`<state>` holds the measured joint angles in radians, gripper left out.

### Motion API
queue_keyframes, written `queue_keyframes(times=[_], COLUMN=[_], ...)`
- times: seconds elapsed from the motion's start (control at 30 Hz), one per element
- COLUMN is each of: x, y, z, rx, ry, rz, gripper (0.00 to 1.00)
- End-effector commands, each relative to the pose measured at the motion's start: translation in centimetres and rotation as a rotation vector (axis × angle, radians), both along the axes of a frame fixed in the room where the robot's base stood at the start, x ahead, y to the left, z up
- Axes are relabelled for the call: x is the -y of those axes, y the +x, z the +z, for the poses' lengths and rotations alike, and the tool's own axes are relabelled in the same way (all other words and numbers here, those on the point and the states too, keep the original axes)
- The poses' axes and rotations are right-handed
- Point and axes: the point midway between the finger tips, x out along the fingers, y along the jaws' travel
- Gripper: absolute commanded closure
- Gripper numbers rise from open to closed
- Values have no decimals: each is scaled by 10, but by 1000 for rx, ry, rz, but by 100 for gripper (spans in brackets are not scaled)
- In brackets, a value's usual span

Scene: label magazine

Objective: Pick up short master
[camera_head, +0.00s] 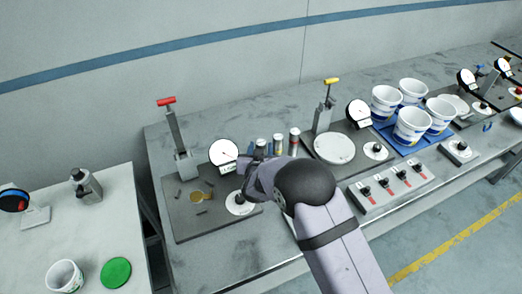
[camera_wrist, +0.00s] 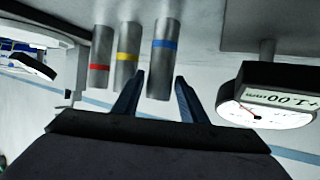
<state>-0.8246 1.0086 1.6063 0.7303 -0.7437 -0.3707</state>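Three grey cylinders stand in a row; the wrist view shows them upside down. The blue-banded one (camera_wrist: 163,62) looks the shortest in the head view (camera_head: 260,144). The yellow-banded one (camera_wrist: 126,72) and the red-banded one (camera_wrist: 100,75) stand beside it, the red looking tallest in the head view (camera_head: 294,145). No name marks which is the short master. My gripper (camera_wrist: 156,80) is open, its two dark fingers on either side of the blue-banded cylinder's upper end, with a narrow gap visible. In the head view my wrist hides most of the fingers.
A dial gauge (camera_head: 223,152) stands close to the row and shows large in the wrist view (camera_wrist: 275,100). A grey plate (camera_head: 185,222) with small parts lies left. A round white plate (camera_head: 334,148) and white tubs (camera_head: 411,126) are right. The cylinders stand close together.

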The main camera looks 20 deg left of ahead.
Motion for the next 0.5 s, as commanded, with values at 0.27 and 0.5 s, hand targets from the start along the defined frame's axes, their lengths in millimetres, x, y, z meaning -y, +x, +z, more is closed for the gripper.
queue_keyframes(times=[0.27, 0.5], x=[-3, -3], y=[10, 10], z=[-4, -5], rx=[1, 0], ry=[-1, -1], rz=[0, 0], gripper=[61, 76])
